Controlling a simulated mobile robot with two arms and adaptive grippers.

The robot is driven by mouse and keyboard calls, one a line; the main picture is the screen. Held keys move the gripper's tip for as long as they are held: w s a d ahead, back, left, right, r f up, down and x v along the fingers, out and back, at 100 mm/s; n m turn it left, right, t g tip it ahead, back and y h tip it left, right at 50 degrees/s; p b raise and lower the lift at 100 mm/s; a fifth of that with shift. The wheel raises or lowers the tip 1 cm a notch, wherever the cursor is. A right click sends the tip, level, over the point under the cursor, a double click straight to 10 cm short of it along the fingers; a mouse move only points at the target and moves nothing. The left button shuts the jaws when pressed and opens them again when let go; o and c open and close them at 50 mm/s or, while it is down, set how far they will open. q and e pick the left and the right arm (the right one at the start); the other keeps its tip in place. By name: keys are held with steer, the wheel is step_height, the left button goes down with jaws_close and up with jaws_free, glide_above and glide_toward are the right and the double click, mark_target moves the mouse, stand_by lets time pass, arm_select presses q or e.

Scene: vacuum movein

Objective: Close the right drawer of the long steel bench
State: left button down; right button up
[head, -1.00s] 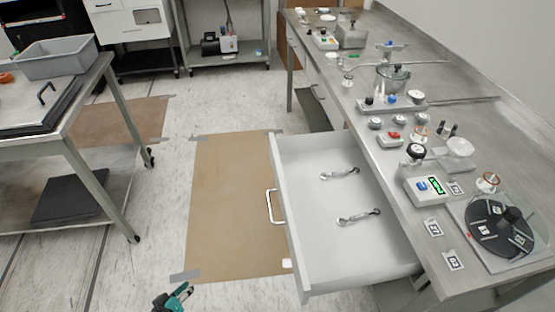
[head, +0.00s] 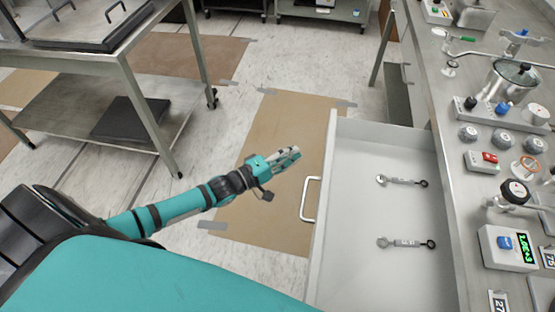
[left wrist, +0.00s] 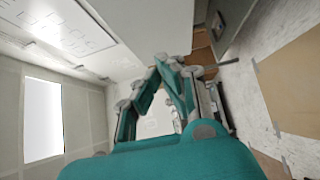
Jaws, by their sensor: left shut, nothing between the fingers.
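The right drawer (head: 345,262) of the long steel bench (head: 445,170) stands pulled out, with a white bar handle (head: 310,199) on its front. Two small metal fittings (head: 402,181) with ring ends lie apart on the drawer floor. My left gripper (head: 296,154) is shut and empty. In the head view it appears just left of the drawer front, above and left of the handle, with no visible contact. In the left wrist view the closed teal and grey fingers (left wrist: 165,62) fill the middle. My right gripper is not in view.
Gauges, a metal pot (head: 510,80) and a digital meter (head: 507,248) stand on the bench top. A wheeled steel table (head: 90,52) is at the left. Brown floor mats (head: 285,130) lie taped between table and bench, and this floor is otherwise clear.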

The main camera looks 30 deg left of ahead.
arm_select(q)
steer(key=shift+w+d+p, duration=0.1)
steer(key=shift+w+d, duration=0.4)
steer(key=shift+d, duration=0.3)
steer(key=shift+w+d+p, duration=0.15)
steer(key=shift+w+d, duration=0.35)
steer(key=shift+d, duration=0.3)
steer(key=shift+w+d+p, duration=0.1)
steer(key=shift+w+d, duration=0.4)
steer(key=shift+d, duration=0.3)
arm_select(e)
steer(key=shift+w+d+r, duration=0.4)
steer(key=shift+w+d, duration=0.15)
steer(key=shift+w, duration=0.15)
arm_select(q)
steer(key=shift+d, duration=0.1)
